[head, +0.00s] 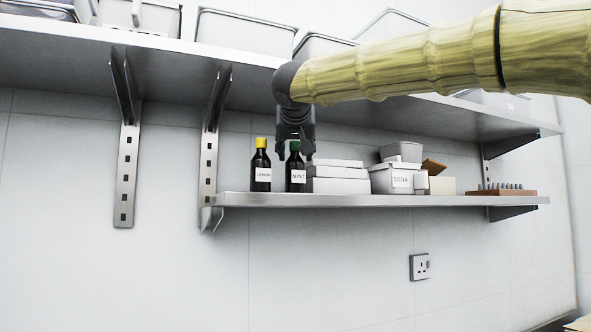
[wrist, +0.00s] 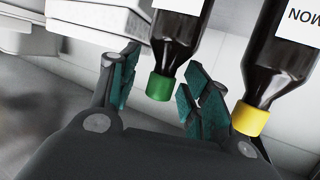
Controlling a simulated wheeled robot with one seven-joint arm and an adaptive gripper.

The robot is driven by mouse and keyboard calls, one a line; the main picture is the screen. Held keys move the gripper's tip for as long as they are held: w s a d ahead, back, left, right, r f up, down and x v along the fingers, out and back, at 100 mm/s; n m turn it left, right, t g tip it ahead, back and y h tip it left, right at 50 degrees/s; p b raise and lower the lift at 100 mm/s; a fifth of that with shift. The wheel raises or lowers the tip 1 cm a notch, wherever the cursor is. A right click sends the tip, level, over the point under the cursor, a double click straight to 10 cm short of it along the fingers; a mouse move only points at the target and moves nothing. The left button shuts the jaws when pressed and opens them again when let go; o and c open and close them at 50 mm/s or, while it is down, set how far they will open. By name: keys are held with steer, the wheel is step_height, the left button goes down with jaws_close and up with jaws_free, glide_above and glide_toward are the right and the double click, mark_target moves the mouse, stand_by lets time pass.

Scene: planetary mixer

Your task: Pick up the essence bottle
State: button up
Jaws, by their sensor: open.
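Two dark essence bottles stand upright side by side on the lower shelf. One has a yellow cap and a LEMON label (head: 261,166); the other has a green cap and a MINT label (head: 296,171). My gripper (head: 296,152) points down over the mint bottle, its fingers near the green cap. In the wrist view my gripper (wrist: 158,80) is open, and the green-capped mint bottle (wrist: 173,50) appears between its fingers, with no clear contact. The yellow-capped lemon bottle (wrist: 267,78) is close outside the right finger there.
The lower shelf (head: 380,201) also holds stacked white boxes (head: 338,184) right beside the mint bottle, a SODA tub (head: 391,180) and a wooden rack (head: 502,191). The upper shelf (head: 170,55) with metal pans is close above my gripper.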

steer(key=shift+w+f, duration=0.1)
steer(key=shift+w, duration=0.15)
steer(key=shift+c, duration=0.3)
jaws_close()
